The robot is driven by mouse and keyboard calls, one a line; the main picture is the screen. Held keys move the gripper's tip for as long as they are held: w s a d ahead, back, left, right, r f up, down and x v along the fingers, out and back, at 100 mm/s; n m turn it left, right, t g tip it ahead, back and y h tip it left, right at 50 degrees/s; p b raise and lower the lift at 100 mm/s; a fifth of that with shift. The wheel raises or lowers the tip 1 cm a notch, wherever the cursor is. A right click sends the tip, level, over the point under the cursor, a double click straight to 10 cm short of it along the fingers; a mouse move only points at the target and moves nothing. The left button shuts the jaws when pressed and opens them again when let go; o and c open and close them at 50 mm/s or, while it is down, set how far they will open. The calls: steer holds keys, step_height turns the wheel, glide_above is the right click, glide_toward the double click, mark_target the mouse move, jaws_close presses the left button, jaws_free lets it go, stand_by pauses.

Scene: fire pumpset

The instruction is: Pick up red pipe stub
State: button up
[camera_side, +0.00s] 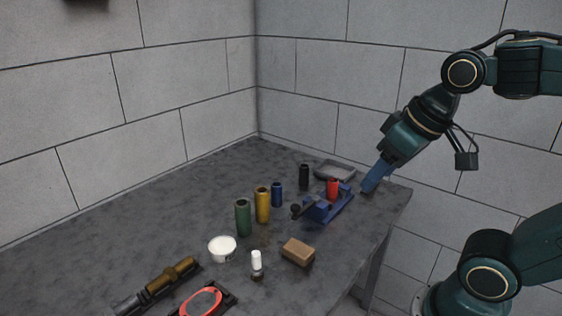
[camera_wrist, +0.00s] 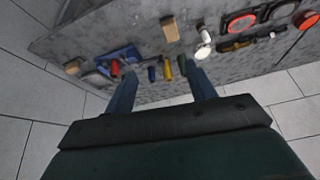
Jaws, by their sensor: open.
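The red pipe stub (camera_side: 333,187) stands upright at the blue vise-like fixture (camera_side: 328,208) on the right part of the table. I cannot tell whether it is clamped in the fixture or just behind it. In the wrist view the red stub (camera_wrist: 115,68) shows beside the blue fixture (camera_wrist: 124,54), near the tip of the left finger. My gripper (camera_side: 370,186) is to the right of the stub, near the table's right edge, and apart from it. In the wrist view its two blue fingers (camera_wrist: 163,80) are spread wide with nothing held between them.
Black (camera_side: 304,177), blue (camera_side: 277,194), yellow (camera_side: 262,205) and green (camera_side: 242,217) cylinders stand left of the fixture. A grey tray (camera_side: 335,171) lies behind it. A brown block (camera_side: 298,251), white bowl (camera_side: 222,249) and small bottle (camera_side: 257,266) are nearer the front. The back left tabletop is clear.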

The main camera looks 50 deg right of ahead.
steer(key=w+d+m+g, duration=0.2)
steer(key=w+d+m, duration=0.2)
steer(key=w, duration=0.4)
steer(key=m+g, duration=0.3)
steer(key=m, duration=0.7)
glide_above(332, 188)
steer(key=d, duration=0.2)
step_height(332, 188, down, 10)
steer(key=shift+w+a, duration=0.1)
steer(key=shift+w, duration=0.15)
steer(key=shift+f, duration=0.15)
steer(key=shift+f, duration=4.2)
steer(key=shift+a+f, duration=0.1)
steer(key=shift+f, duration=2.5)
